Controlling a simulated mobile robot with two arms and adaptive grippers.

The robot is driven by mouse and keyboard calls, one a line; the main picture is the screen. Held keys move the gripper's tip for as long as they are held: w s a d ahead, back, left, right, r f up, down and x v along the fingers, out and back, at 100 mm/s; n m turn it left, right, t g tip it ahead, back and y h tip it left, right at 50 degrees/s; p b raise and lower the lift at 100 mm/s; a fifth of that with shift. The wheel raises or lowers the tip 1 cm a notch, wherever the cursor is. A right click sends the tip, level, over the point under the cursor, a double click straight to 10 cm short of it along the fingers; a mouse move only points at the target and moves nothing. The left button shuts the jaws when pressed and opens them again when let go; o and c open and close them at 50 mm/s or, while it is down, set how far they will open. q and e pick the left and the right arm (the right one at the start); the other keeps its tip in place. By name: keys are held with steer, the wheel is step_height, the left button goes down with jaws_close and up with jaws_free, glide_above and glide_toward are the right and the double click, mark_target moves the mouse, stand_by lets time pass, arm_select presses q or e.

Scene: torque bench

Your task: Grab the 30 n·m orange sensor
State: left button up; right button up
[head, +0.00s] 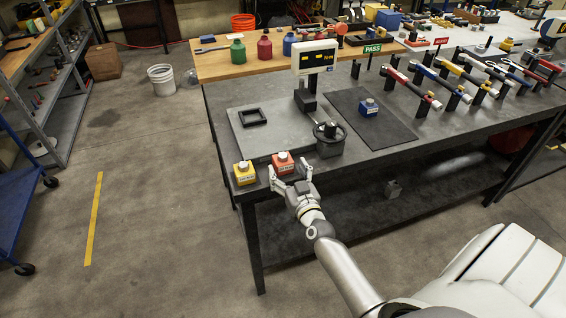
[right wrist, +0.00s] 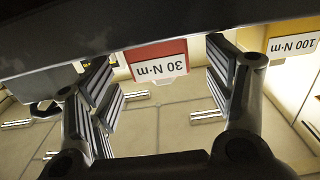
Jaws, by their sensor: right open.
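The orange sensor (head: 283,164) sits at the table's near left edge, with a pale knob on top. In the right wrist view its label (right wrist: 160,65) reads "30 N·m" upside down. My right gripper (head: 289,172) is open at the sensor's near side, its fingers spread to either side of it. In the right wrist view the sensor's front shows between the two open fingers (right wrist: 162,95), with gaps on both sides; the gripper is not closed on it. My left gripper is not in view.
A blue sensor (head: 369,108) sits on a dark mat (head: 345,100). A round dark fixture (head: 330,146) stands right of the orange sensor, and a display post (head: 306,90) stands behind. Torque wrenches (head: 412,84) lie on stands at the right. The grey plate's front part is mostly clear.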

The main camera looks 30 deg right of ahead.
mark_target(285, 161)
steer(key=x, duration=0.2)
steer(key=r+x, duration=0.1)
steer(key=shift+w+d+p, duration=0.1)
steer(key=shift+w+p, duration=0.2)
steer(key=shift+w, duration=0.1)
steer(key=shift+w+d+f, duration=0.1)
steer(key=shift+w, duration=0.35)
steer(key=shift+c, duration=0.7)
steer(key=c, duration=1.5)
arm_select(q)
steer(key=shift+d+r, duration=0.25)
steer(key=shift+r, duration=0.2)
arm_select(e)
jaws_close()
steer(key=shift+r, duration=0.3)
